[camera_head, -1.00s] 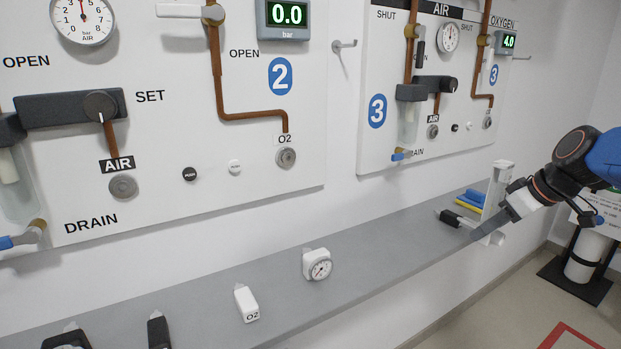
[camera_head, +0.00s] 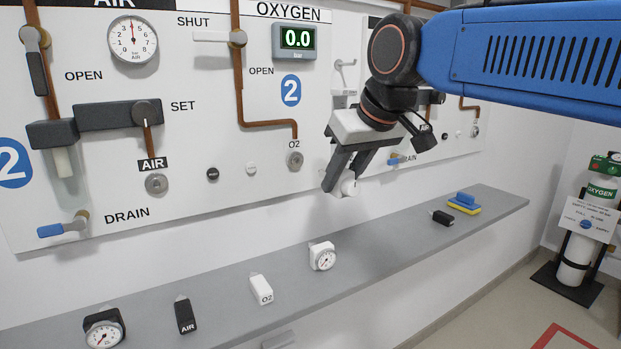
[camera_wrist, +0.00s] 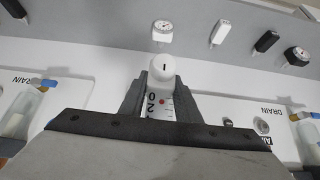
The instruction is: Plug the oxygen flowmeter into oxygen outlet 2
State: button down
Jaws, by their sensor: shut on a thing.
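My gripper (camera_head: 345,172) is shut on the oxygen flowmeter (camera_head: 349,187) and holds it above the shelf, in front of the wall. Most of the flowmeter is hidden by the fingers in the head view. In the wrist view the flowmeter (camera_wrist: 163,66) shows a white round end and an O2 label with a red dot between the fingers (camera_wrist: 160,92). Oxygen outlet 2 (camera_head: 294,160) is a round metal socket under the O2 label on panel 2, left of my gripper. The outlet is empty and apart from the flowmeter.
The grey shelf (camera_head: 385,262) carries a white gauge (camera_head: 322,256), a white O2 block (camera_head: 261,289), a black AIR block (camera_head: 185,314), a black gauge (camera_head: 104,329), a small black piece (camera_head: 442,217) and a blue-yellow item (camera_head: 465,203). An oxygen cylinder (camera_head: 577,258) stands at right.

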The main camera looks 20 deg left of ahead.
jog(key=shift+s+a+r, duration=0.4)
jog(key=shift+s+a, duration=0.15)
jog(key=shift+s, duration=0.15)
jog(key=shift+w+a, duration=1.8)
jog(key=shift+a, duration=0.3)
jog(key=shift+w+a, duration=0.85)
jog(key=shift+a, duration=0.15)
dwell(0.6)
jog(key=c, duration=1.3)
grip_release()
jog(key=shift+o, duration=0.2)
